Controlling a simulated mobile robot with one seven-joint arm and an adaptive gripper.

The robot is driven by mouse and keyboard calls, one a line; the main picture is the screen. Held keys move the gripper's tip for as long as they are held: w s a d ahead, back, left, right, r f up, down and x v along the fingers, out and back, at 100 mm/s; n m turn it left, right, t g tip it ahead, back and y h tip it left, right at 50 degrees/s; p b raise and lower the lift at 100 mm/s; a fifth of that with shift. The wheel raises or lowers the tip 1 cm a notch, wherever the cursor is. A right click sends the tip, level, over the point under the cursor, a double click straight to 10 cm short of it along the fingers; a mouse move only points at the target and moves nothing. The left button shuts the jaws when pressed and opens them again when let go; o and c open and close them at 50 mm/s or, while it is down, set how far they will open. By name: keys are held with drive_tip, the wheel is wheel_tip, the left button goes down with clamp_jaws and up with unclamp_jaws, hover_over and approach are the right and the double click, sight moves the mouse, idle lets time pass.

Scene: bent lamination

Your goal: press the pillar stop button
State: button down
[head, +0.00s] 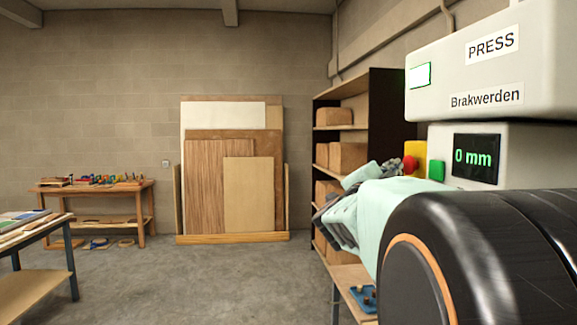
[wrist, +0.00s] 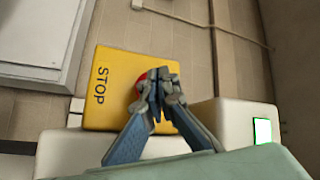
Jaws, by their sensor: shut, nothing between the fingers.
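The stop button is a red knob (head: 410,164) on a yellow plate (head: 420,154) at the side of the press in the head view. In the wrist view the yellow plate (wrist: 104,72) reads STOP, and the red knob (wrist: 141,84) is mostly hidden behind my fingers. My gripper (wrist: 158,78) is shut and empty, with its fingertips in front of the knob. In the head view my gripper (head: 376,172) is just left of the knob. I cannot tell whether the fingertips touch it.
The press (head: 480,60) carries a green button (head: 436,170) and a display (head: 476,158) reading 0 mm. A shelf (head: 340,127) with boxes stands behind my gripper. A blue tray (head: 364,298) lies on a bench below. The floor at centre is clear.

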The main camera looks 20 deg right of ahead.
drive_tip(key=shift+s+d, duration=0.15)
drive_tip(key=shift+d, duration=0.45)
idle(0.9)
drive_tip(key=shift+a, duration=0.1)
drive_tip(key=shift+w+a, duration=0.2)
drive_tip(key=shift+a, duration=0.65)
drive_tip(key=a, duration=0.2)
drive_tip(key=w+a, duration=0.1)
drive_tip(key=a, duration=0.2)
drive_tip(key=shift+w, duration=0.1)
idle(0.6)
